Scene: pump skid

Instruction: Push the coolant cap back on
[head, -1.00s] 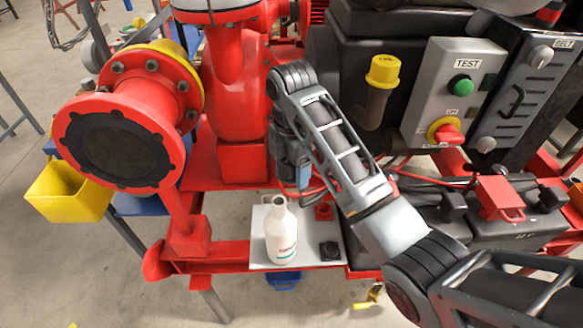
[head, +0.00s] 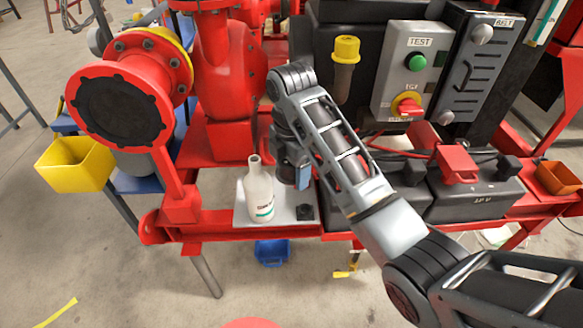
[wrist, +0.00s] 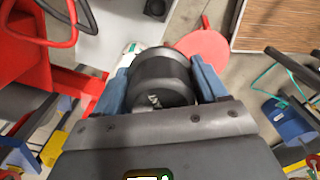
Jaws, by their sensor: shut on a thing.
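My gripper (head: 297,180) hangs low, just right of the white bottle and over the small light tray in the head view. In the wrist view its blue fingers (wrist: 163,78) are shut on a dark, round, ribbed thing (wrist: 165,72), which looks like the coolant cap. Pale lettering shows on its side. The held cap cannot be made out in the head view. The white bottle (head: 260,190) stands upright on the tray (head: 241,208), with a narrow neck and no cap on it. I cannot tell which opening is the coolant filler.
A small black block (head: 304,212) lies on the tray. A yellow-capped pipe (head: 346,65) rises behind my arm, beside the grey switch panel (head: 410,70). A red flanged pipe (head: 120,100) is at left and black batteries (head: 475,195) at right.

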